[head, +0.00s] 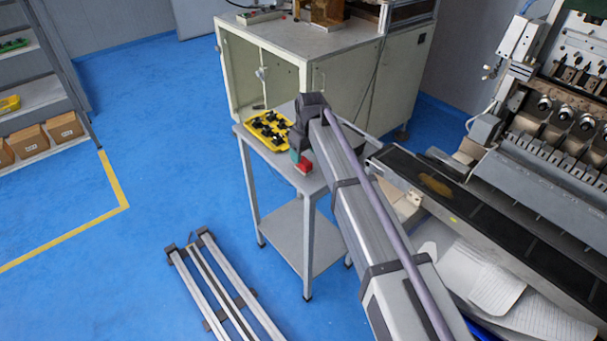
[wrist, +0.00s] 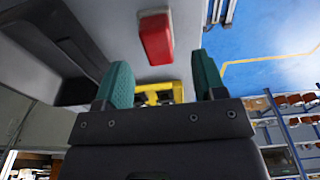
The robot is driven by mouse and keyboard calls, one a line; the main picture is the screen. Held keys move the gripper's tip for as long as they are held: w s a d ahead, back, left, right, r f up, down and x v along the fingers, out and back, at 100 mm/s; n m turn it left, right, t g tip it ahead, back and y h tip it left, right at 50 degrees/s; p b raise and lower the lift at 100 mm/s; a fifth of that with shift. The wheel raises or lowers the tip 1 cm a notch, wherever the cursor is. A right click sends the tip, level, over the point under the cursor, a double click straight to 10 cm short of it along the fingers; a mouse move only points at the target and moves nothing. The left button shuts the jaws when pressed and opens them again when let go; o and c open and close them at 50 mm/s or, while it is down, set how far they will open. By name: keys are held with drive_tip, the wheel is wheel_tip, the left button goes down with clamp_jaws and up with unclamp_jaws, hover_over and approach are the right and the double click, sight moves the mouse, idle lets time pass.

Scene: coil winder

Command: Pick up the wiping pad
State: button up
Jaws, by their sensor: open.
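The wiping pad looks to be the small red block with a pale edge (head: 304,166), lying near the front corner of the small grey side table (head: 311,184). In the wrist view the red pad (wrist: 156,37) shows beyond the fingertips, roughly in line with the gap between them. My gripper (wrist: 160,63) has two teal fingers spread apart with nothing between them. In the head view my gripper (head: 295,156) is mostly hidden by my wrist, with a bit of teal showing close beside the pad. I cannot tell its exact height above the table.
A yellow tray (head: 259,132) with black parts sits on the same table, left of my gripper. A pale cabinet (head: 355,85) stands behind. The winder (head: 550,185) is at right, with a brown patch (head: 434,186) on its black strip. Metal rails (head: 215,285) lie on the floor.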

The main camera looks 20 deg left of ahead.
sight(304, 161)
drive_tip(key=f+b, duration=0.5)
drive_tip(key=shift+w+a+f, duration=0.15)
drive_tip(key=shift+w+a, duration=0.1)
drive_tip(key=shift+w, duration=0.05)
drive_tip(key=shift+r, duration=0.25)
drive_tip(key=c, duration=1)
